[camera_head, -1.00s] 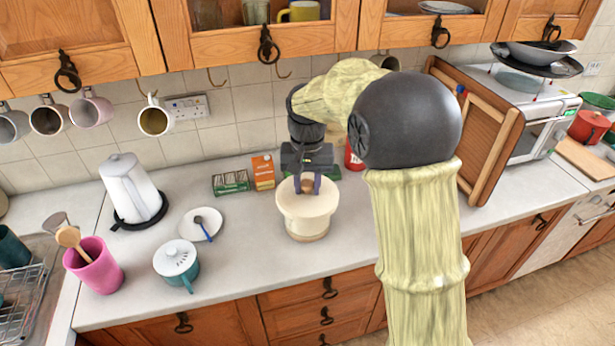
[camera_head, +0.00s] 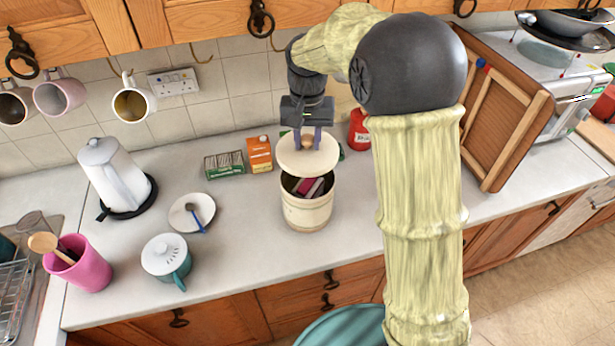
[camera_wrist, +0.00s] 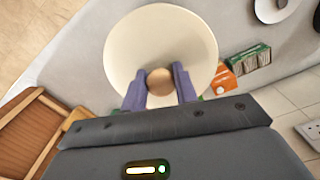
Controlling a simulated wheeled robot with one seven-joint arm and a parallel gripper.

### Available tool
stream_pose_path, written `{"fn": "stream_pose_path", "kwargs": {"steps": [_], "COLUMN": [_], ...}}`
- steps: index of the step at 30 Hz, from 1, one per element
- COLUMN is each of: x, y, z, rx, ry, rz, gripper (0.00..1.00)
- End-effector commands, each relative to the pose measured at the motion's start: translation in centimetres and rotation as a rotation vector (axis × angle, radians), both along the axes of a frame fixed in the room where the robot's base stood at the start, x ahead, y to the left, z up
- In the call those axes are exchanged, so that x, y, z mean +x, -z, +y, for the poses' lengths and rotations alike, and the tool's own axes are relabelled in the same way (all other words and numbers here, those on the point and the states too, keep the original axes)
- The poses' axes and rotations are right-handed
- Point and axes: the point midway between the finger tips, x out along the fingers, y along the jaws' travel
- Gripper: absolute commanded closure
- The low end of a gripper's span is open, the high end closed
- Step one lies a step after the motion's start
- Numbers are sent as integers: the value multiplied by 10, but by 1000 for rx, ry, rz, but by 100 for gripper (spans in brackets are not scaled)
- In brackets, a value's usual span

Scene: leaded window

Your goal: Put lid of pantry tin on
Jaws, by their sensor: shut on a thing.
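The pantry tin (camera_head: 307,210) is a cream round canister on the worktop, with its top open and pink and dark packets (camera_head: 308,186) showing inside. The lid (camera_head: 295,160) is a cream disc with a round wooden knob (camera_head: 307,141). My gripper (camera_head: 307,138) is shut on the knob and holds the lid above and behind the tin's mouth, so the front of the opening is uncovered. In the wrist view, the lid (camera_wrist: 125,50) sits beyond my fingers (camera_wrist: 160,88), which clasp the knob from both sides. The lid hides the tin there.
An orange box (camera_head: 260,153) and a green box (camera_head: 224,165) stand behind left of the tin. A red container (camera_head: 359,130) is behind right. Worktop in front is clear.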

Motion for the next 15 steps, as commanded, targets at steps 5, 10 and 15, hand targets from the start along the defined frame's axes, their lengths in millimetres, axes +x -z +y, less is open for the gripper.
{"fn": "stream_pose_path", "kwargs": {"steps": [5, 10, 15], "x": [0, -1, 0], "y": [9, 37, 60], "z": [0, 0, 0], "rx": [-1, -2, -1], "ry": [0, 0, 0], "rz": [4, 6, 2], "gripper": [94, 94, 94]}}
